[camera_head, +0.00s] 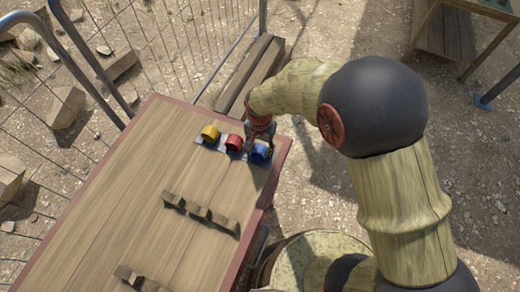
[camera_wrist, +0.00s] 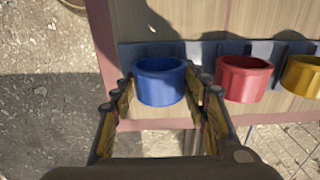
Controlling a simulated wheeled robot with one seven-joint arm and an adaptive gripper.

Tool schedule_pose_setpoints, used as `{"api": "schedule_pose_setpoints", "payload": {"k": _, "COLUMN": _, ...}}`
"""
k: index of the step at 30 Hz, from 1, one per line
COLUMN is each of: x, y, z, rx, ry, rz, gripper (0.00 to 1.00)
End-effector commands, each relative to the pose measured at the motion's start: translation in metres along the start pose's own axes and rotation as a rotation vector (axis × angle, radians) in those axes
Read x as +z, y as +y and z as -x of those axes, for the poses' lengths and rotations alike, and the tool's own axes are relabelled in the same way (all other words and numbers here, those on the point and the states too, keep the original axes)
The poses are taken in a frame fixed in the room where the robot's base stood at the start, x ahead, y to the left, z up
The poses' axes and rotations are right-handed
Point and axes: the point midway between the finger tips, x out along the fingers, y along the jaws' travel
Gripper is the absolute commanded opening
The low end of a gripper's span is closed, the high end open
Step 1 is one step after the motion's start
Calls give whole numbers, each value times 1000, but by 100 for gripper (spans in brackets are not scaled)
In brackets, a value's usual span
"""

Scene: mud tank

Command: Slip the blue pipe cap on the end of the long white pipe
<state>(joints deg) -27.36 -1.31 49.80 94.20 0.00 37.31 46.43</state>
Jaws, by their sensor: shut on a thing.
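The blue pipe cap (camera_head: 260,156) is at the right end of a short row of caps near the table's far right corner. In the wrist view the blue cap (camera_wrist: 160,84) lies between the two fingers, at the dark rack strip. My gripper (camera_wrist: 157,92) is shut on it; in the head view my gripper (camera_head: 259,143) comes down over it from above. I cannot tell whether the cap is clear of the rack. No long white pipe is recognisable in either view.
A red cap (camera_head: 234,142) and a yellow cap (camera_head: 210,132) sit beside the blue one on the rack (camera_wrist: 207,51). Brown notched supports (camera_head: 200,213) stand on the wooden table (camera_head: 110,200). A wire fence (camera_head: 190,40) runs behind; much of the table is bare.

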Motion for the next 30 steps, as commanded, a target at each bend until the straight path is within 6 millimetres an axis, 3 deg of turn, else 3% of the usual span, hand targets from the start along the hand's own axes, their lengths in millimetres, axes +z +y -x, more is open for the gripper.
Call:
{"api": "schedule_pose_setpoints", "payload": {"k": 8, "x": 0, "y": 0, "z": 7, "rx": 0, "ry": 0, "rz": 0, "gripper": 29}}
{"api": "schedule_pose_setpoints", "payload": {"k": 30, "x": 0, "y": 0, "z": 75, "rx": -1, "ry": 1, "rz": 0, "gripper": 28}}
